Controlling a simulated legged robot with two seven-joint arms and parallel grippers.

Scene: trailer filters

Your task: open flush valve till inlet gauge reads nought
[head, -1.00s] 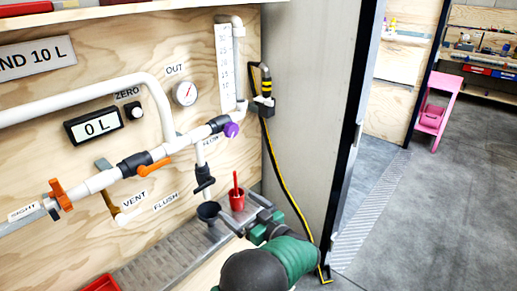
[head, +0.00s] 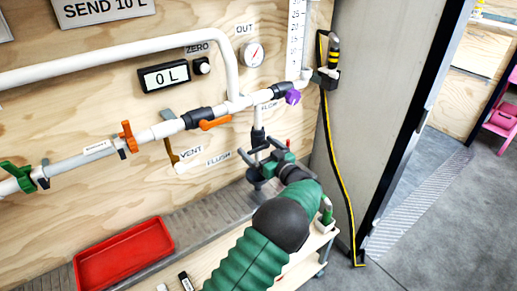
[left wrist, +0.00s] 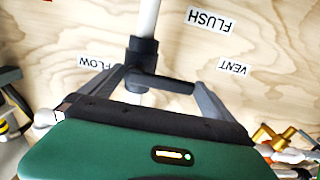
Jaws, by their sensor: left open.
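The black flush valve (head: 258,137) sits on a short vertical white pipe below the main line. My left gripper (head: 262,158) is open right at its lower end. In the left wrist view the valve (left wrist: 142,52) and its black lever (left wrist: 168,84) lie between the two spread fingers of my left gripper (left wrist: 160,78); I cannot tell whether they touch. The FLUSH label (head: 218,158) is on the board to the left of the pipe. A round dial gauge (head: 252,54) marked OUT is on the board. No gauge marked inlet shows. My right gripper is not in view.
Orange-handled valves (head: 128,135), a green handle (head: 18,178) and a purple knob (head: 293,96) are along the pipes. A display (head: 164,77) reads 0 L. A red tray (head: 124,252) lies below.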

